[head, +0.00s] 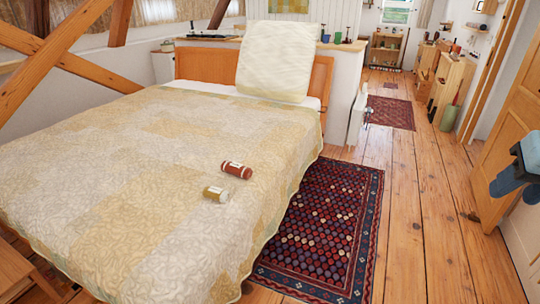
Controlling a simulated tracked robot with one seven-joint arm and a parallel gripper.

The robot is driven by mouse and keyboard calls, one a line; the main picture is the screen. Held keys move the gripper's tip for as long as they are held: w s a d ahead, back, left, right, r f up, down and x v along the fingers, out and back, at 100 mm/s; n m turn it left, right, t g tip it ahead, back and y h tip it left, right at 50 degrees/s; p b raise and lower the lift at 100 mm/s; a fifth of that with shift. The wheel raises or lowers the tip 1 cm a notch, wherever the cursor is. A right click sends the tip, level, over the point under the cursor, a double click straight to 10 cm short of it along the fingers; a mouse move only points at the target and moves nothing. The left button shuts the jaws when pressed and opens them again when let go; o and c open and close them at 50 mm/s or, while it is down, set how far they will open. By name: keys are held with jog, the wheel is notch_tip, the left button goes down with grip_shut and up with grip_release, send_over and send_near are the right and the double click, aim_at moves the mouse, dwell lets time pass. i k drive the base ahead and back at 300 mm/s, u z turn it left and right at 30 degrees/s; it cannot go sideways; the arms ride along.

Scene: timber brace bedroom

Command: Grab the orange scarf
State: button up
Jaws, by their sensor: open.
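I cannot make out an orange scarf in the head view. A reddish-brown cylinder with a pale label (238,170) lies on its side on the bed's patchwork quilt (110,190). A shorter mustard-yellow cylinder with a white label (215,194) lies just in front of it, apart from it. My gripper (517,184), dark with blue-grey fingers, shows at the right edge, partly cut off by the frame. It is open, with nothing visible in it, well to the right of the bed and both cylinders.
A cream pillow (276,60) leans on the wooden headboard (205,66). A dark patterned rug (322,225) lies beside the bed. Bare plank floor (420,215) runs back to a second rug (390,112) and shelves (452,85). A wooden door (512,130) stands at right; timber braces (45,60) cross at left.

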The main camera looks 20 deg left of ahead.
aim_at(237, 170)
jog(key=u, duration=0.1)
jog(key=i, duration=1)
jog(key=u, duration=0.95)
jog(key=i, duration=0.65)
jog(key=u, duration=0.5)
jog(key=k, duration=0.75)
jog(key=u, duration=0.25)
jog(key=i, duration=0.75)
jog(key=z, duration=0.15)
